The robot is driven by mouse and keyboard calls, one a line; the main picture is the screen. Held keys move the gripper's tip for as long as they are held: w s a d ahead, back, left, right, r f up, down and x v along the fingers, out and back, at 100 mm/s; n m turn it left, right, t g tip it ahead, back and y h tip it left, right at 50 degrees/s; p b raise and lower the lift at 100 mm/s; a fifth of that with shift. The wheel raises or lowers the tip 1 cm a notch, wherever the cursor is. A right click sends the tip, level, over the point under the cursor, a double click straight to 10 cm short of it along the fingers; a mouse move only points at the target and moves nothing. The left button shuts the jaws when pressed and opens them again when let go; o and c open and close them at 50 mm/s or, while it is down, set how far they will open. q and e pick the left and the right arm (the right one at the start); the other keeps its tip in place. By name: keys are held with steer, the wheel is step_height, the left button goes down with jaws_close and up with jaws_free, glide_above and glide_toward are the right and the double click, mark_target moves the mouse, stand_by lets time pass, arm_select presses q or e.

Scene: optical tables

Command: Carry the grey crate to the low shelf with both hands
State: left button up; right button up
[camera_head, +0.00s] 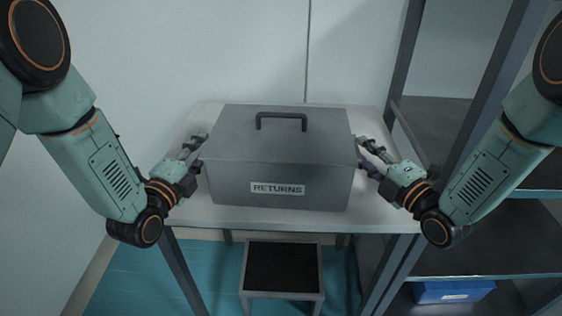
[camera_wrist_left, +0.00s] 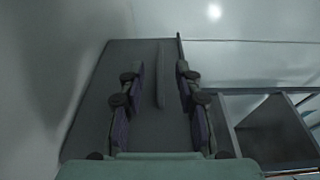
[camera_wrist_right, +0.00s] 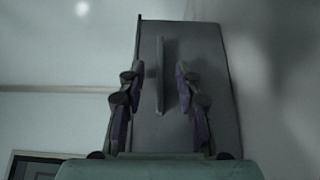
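The grey crate (camera_head: 280,150), a closed box with a dark top handle and a RETURNS label, stands on a white table (camera_head: 225,217). My left gripper (camera_head: 202,150) is at its left side, fingers spread, one above the other. My right gripper (camera_head: 359,155) is at its right side in the same way. I cannot tell whether the fingertips touch the crate. A shelf board (camera_head: 490,250) is low in the rack at right.
The rack's dark upright (camera_head: 405,50) stands close to the table's right edge, near my right arm. A blue bin (camera_head: 452,291) lies below the low board. A black-topped stool (camera_head: 283,268) stands before the table on the teal floor. A pale wall is behind.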

arm_select(q)
steer(key=shift+w+d, duration=0.25)
steer(key=shift+w, duration=0.4)
arm_select(e)
steer(key=shift+w+a, duration=0.35)
steer(key=shift+w, duration=0.25)
arm_select(q)
steer(key=shift+w+d, duration=0.2)
arm_select(e)
steer(key=shift+w+d, duration=0.1)
steer(key=shift+w, duration=0.1)
arm_select(q)
steer(key=shift+a, duration=0.1)
steer(key=shift+c, duration=0.6)
arm_select(e)
steer(key=shift+c, duration=0.6)
arm_select(q)
jaws_close()
arm_select(e)
jaws_close()
